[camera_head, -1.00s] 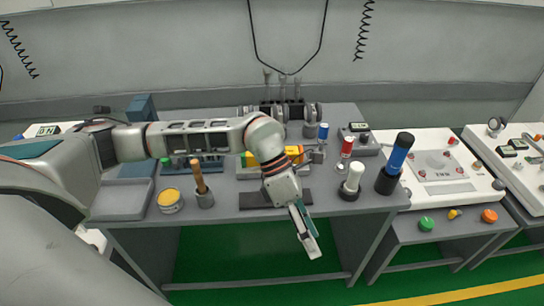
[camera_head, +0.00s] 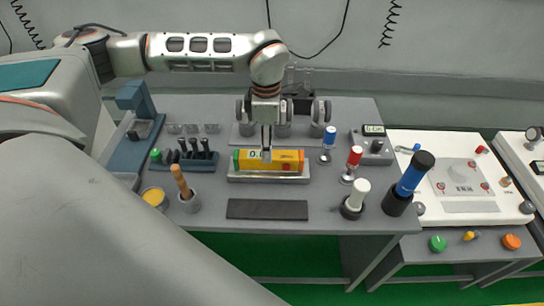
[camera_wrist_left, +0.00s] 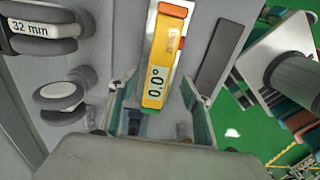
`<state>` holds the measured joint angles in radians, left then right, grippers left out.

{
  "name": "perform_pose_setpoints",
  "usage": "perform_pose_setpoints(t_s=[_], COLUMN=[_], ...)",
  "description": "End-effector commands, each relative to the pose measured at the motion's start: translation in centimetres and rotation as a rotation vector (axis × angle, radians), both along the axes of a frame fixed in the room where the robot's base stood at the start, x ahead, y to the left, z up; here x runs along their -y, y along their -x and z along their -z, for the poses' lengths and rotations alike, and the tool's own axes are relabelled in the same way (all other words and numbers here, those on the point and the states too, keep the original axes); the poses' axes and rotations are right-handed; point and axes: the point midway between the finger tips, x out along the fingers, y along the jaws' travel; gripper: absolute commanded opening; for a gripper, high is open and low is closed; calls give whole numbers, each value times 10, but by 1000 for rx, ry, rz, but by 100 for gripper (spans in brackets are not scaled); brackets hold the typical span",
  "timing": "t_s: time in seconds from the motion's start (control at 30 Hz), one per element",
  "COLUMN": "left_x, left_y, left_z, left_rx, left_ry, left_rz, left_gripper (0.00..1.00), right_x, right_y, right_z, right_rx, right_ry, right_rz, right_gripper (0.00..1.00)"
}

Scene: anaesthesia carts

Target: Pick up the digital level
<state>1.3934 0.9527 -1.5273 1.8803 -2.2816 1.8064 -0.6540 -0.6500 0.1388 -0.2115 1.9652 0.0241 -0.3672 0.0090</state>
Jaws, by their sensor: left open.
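The digital level (camera_head: 285,162) is a yellow bar with a 0.0° display, a green left end and an orange right end. It lies on a silver base (camera_head: 268,178) on the grey bench. In the left wrist view the level (camera_wrist_left: 163,55) runs away from me, display end nearest. My left gripper (camera_head: 266,153) points down at the level's display part and hides some of it. In the left wrist view its two fingers (camera_wrist_left: 158,95) are apart, one on each side of the display end, with nothing held between them. Contact cannot be told. My right gripper is not in view.
A dark flat bar (camera_head: 267,209) lies in front of the level. Round weights (camera_head: 320,110) stand behind. Blue-topped (camera_head: 329,138) and red-topped (camera_head: 353,160) pieces stand to the right. A handled tool in a cup (camera_head: 183,185) and dark-handled tools (camera_head: 196,148) are to the left.

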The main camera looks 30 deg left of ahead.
Motion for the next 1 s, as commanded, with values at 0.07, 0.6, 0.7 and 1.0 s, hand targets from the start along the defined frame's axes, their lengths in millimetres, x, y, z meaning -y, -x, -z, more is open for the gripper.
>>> perform_pose_setpoints(t_s=[0.07, 0.6, 0.7, 1.0], left_x=[0, 2, 2, 2], left_y=[0, -4, -4, -4], left_z=[8, 60, 60, 60], left_rx=[-1, 2, 2, 1], left_ry=[1, 1, 1, 2], left_rz=[0, 0, 1, 1], left_gripper=[49, 49, 49, 0], right_x=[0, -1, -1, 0], right_y=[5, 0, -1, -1], right_z=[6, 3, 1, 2], right_rx=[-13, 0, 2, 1], right_ry=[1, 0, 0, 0], right_rz=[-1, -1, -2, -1], right_gripper=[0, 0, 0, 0])
